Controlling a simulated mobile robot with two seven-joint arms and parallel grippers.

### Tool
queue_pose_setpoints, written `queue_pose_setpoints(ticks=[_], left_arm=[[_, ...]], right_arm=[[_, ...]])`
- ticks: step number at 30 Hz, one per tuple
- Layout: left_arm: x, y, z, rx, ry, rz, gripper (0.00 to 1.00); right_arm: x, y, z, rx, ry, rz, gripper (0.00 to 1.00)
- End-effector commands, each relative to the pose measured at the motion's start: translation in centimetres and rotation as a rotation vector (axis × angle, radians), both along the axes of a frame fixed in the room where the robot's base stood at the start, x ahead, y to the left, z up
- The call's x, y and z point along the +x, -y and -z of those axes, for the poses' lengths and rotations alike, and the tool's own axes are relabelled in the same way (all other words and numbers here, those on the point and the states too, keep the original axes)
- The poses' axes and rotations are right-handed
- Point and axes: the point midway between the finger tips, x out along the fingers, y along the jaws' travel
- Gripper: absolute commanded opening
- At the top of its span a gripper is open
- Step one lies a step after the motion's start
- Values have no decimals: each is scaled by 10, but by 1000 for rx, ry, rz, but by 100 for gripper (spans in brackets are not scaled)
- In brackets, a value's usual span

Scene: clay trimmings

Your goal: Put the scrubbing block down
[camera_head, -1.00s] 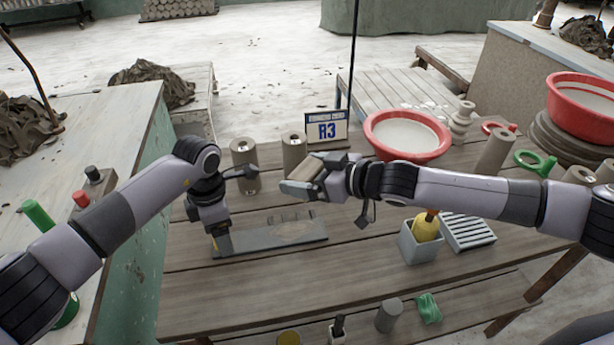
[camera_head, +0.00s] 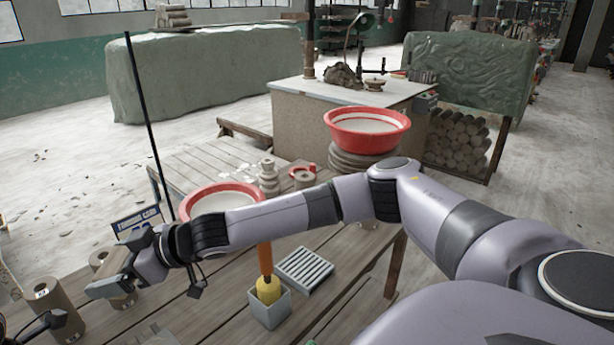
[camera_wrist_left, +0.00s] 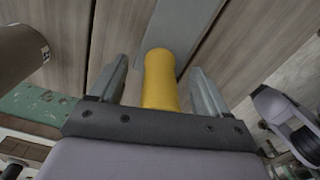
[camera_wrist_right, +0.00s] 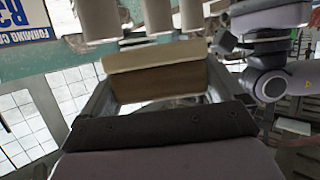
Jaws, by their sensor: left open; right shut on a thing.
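The scrubbing block (camera_wrist_right: 155,75) is a tan and brown slab. In the right wrist view it lies between the two fingers of my right gripper, which is shut on it. In the head view my right gripper (camera_head: 115,272) is raised at the left, near the sign and clay cylinders, and its fingers mostly hide the block. My left gripper (camera_wrist_left: 160,68) is open. Its fingers stand on either side of a yellow handle (camera_wrist_left: 160,85), with gaps visible on both sides. In the head view only a dark piece of my left wrist shows at the lower left.
A red basin (camera_head: 222,191) stands behind my right forearm. Clay cylinders (camera_head: 57,300) and a sign (camera_head: 136,222) are at the left.

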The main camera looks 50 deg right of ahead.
Motion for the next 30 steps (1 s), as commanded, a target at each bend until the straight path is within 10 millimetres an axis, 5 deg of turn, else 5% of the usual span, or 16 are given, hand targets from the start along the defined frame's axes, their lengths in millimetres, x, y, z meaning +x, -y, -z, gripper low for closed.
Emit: queue_pose_setpoints(ticks=[6,15,21,30], left_arm=[[0,0,0,0,0,0,77],[0,0,0,0,0,0,77],[0,0,0,0,0,0,77],[0,0,0,0,0,0,77]], right_arm=[[19,24,-50,-1,8,43,58],[37,81,-90,1,3,140,58],[41,123,-95,4,-3,215,58],[35,168,-67,0,-7,303,58]])
